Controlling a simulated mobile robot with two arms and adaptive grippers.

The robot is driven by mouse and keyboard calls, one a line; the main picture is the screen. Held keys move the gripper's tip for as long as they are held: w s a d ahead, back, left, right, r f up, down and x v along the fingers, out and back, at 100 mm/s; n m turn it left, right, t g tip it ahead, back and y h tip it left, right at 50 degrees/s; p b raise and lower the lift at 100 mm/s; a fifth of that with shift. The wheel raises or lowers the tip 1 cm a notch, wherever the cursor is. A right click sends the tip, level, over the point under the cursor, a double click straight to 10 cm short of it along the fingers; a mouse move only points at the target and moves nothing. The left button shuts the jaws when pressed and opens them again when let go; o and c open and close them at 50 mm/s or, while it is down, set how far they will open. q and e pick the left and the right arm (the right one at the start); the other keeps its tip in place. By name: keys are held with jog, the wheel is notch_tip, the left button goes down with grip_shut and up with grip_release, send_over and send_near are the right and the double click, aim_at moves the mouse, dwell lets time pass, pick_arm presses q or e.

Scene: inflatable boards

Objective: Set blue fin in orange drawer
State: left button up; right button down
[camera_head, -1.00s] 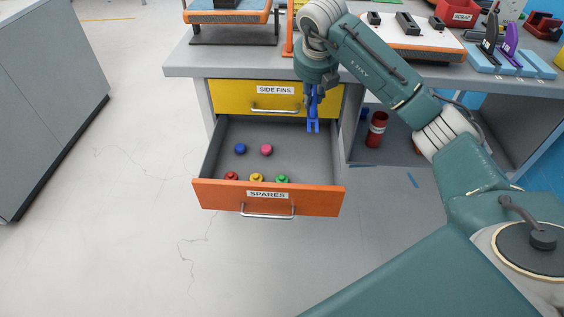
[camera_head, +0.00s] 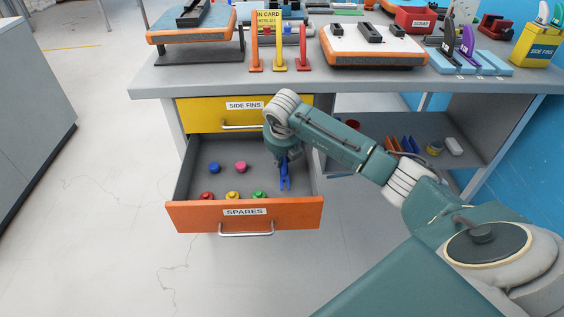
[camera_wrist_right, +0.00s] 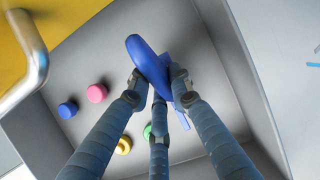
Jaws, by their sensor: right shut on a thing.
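The orange drawer (camera_head: 190,215), labelled SPARES, stands pulled open below the yellow SIDE FINS drawer. My right gripper (camera_head: 284,170) is inside its outline, over the right part of the drawer. It is shut on the blue fin (camera_head: 286,183), which hangs down from the fingers. In the right wrist view the blue fin (camera_wrist_right: 148,65) is pinched between my fingers (camera_wrist_right: 155,90), with the grey drawer floor behind it. Whether the fin touches the floor I cannot tell. My left gripper is not in view.
Several coloured knobs lie in the drawer: blue (camera_head: 214,168) and pink (camera_head: 240,167) at the back, red (camera_head: 207,196), yellow (camera_head: 233,196) and green (camera_head: 258,195) by the front. The yellow drawer (camera_head: 200,115) is closed above. The workbench (camera_head: 200,84) overhangs behind.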

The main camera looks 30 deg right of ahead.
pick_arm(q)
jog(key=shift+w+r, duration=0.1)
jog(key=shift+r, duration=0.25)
pick_arm(e)
jog(key=shift+f, duration=0.85)
jog(key=c, duration=1.6)
grip_release()
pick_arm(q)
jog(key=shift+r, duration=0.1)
pick_arm(e)
jog(key=shift+r, duration=0.4)
pick_arm(q)
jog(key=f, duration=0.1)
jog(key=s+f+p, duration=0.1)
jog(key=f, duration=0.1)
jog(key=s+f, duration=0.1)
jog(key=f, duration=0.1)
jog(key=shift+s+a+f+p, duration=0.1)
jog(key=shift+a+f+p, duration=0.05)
jog(key=shift+p, duration=0.15)
pick_arm(e)
jog(key=v, duration=1.1)
jog(key=shift+s+r, duration=0.15)
jog(key=shift+a, duration=0.1)
